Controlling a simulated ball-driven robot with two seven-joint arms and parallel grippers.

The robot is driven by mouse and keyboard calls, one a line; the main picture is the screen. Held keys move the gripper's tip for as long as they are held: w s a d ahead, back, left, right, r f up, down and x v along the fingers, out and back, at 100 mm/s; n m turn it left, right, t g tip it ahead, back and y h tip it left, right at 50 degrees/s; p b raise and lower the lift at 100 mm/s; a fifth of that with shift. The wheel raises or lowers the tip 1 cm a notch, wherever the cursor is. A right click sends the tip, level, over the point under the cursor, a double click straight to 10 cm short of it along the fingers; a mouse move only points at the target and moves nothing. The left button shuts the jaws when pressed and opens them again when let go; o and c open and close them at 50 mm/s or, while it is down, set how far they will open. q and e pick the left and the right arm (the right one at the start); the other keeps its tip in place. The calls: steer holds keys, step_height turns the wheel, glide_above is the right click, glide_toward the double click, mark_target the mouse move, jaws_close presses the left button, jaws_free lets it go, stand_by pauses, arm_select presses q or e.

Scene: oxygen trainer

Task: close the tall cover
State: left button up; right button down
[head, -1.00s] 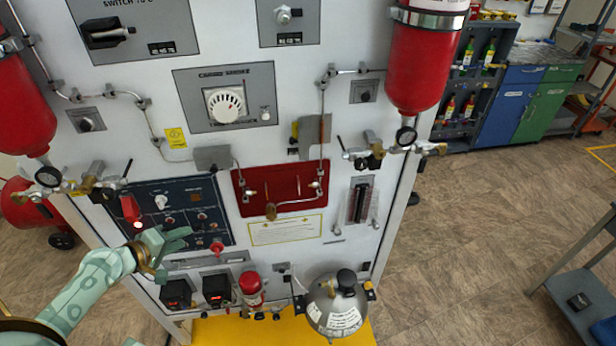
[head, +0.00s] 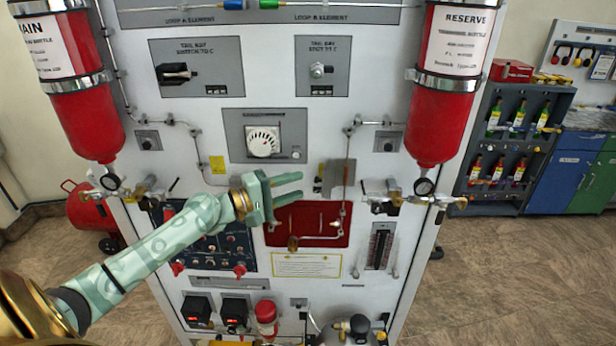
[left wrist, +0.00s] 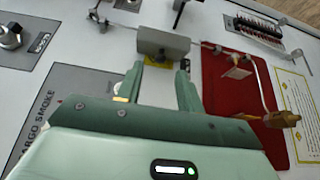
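The tall cover (head: 339,180) is a grey plate on the white panel, above the right part of the red recess. It appears swung out, with a yellow and dark part showing at its left edge. In the left wrist view the grey cover (left wrist: 163,43) lies just beyond the fingertips, yellow showing beneath it. My left gripper (head: 300,187) is open and empty, its fingers pointing right toward the cover, with a small gap in the picture; it also shows in the left wrist view (left wrist: 160,75). My right gripper is not in view.
The red recess (head: 280,238) with its metal pipe lies below the gripper. The round cargo smoke gauge (head: 263,141) is above. A valve and small gauge (head: 424,187) stick out right of the cover. Thin pipes (head: 348,146) run close above it.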

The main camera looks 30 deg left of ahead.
mark_target(325, 179)
arm_select(q)
steer(key=p+x, duration=0.1)
steer(key=x, duration=0.3)
steer(key=shift+w, duration=0.1)
jaws_close()
